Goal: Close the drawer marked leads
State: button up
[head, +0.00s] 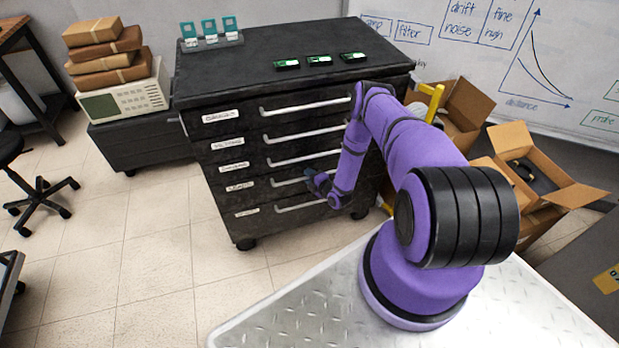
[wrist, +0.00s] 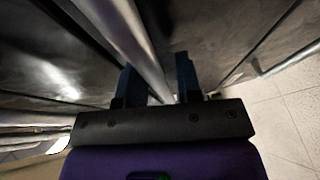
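The black drawer cabinet (head: 300,150) stands upright in the head view with several labelled drawers, each with a long silver bar handle. The label on the fourth drawer from the top (head: 240,186) seems to read leads, but the print is too small to be sure. My gripper (head: 318,183) is at that drawer's handle (head: 290,183). In the wrist view the two dark fingers of my gripper (wrist: 158,88) are apart, with the silver handle bar (wrist: 125,30) running between them. Whether they touch the bar is unclear. How far out the drawer stands is hard to tell.
Several small green-and-black items (head: 319,60) and a teal-topped rack (head: 210,36) stand on the cabinet. Open cardboard boxes (head: 545,180) lie to the right. A stool (head: 35,180) stands at the left. The tiled floor (head: 150,240) before the cabinet's left side is clear.

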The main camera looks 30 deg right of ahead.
jog(key=v, duration=1)
jog(key=shift+s, duration=0.4)
